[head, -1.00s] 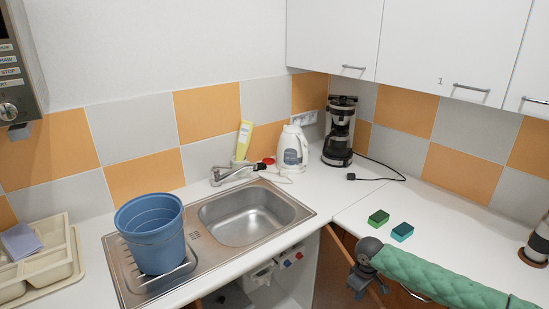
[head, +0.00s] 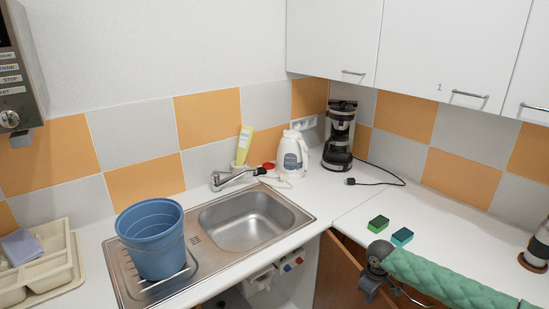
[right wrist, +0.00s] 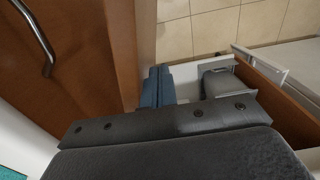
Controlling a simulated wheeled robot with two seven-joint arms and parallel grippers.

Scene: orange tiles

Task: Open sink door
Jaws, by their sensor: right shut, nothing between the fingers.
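The sink cabinet under the steel sink (head: 205,262) stands open at the front. My left gripper is out of view.
A blue bucket (head: 153,240) stands on the drainer. Green and teal sponges (head: 402,236) lie on the counter above my right gripper. A metal handle (right wrist: 38,35) sticks out from a brown front in the right wrist view. Tiled floor (right wrist: 205,25) lies clear beyond.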

